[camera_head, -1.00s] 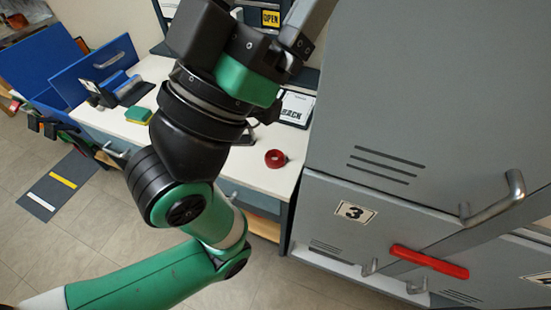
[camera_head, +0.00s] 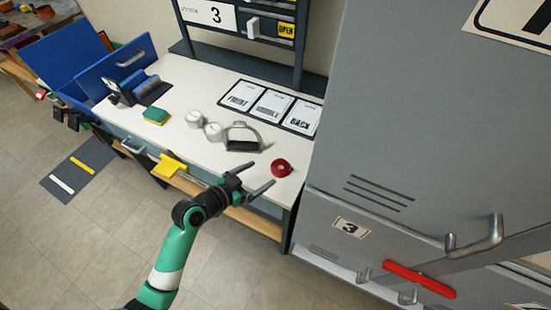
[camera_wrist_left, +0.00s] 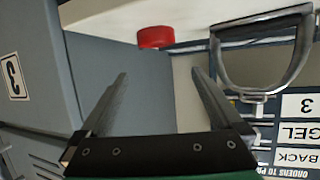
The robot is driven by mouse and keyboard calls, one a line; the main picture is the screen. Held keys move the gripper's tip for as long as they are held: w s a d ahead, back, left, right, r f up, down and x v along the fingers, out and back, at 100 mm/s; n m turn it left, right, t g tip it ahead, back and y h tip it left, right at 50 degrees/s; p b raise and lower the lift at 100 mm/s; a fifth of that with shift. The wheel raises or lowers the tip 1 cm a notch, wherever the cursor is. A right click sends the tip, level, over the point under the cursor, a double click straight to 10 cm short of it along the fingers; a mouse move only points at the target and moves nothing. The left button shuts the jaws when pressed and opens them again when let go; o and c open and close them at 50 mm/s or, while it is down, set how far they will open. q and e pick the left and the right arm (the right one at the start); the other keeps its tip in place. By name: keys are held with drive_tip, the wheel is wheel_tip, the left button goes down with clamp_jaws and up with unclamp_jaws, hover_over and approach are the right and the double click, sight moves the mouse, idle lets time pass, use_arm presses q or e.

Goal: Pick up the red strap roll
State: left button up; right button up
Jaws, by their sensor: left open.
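The red strap roll (camera_head: 281,168) lies on the white bench top near its right front corner, beside the grey cabinet. It also shows in the left wrist view (camera_wrist_left: 155,37), beyond and above the fingertips. My left gripper (camera_head: 258,178) is at the bench's front edge, just in front of and left of the roll. In the left wrist view its two fingers (camera_wrist_left: 158,74) are spread apart with nothing between them. The fingers do not appear to touch the roll. My right gripper is not in view.
A metal stirrup (camera_head: 243,140) stands left of the roll, with two silver cylinders (camera_head: 204,127) beyond it. Labelled cards (camera_head: 270,106) lie behind. A green-yellow sponge (camera_head: 157,113) is further left. The grey cabinet (camera_head: 420,130) closes off the right side.

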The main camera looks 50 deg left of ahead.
sight(280, 166)
use_arm(q)
drive_tip(key=shift+s+d+f, duration=0.2)
drive_tip(key=shift+s+f, duration=0.2)
drive_tip(key=shift+f, duration=0.15)
drive_tip(key=b+x, duration=0.2)
drive_tip(key=x, duration=0.3)
drive_tip(key=shift+w+f, duration=0.2)
drive_tip(key=shift+w, duration=0.15)
drive_tip(key=shift+w+f, duration=0.1)
drive_tip(key=shift+w, duration=0.3)
drive_tip(key=b+x, duration=0.2)
drive_tip(key=x, duration=0.2)
drive_tip(key=shift+w+a+f, duration=0.1)
drive_tip(key=shift+a+f, duration=0.05)
drive_tip(key=shift+f, duration=0.1)
drive_tip(key=shift+w+f, duration=0.1)
drive_tip(key=shift+w, duration=0.35)
drive_tip(key=shift+s, duration=0.1)
drive_tip(key=shift+c, duration=0.3)
drive_tip(key=c, duration=1.2)
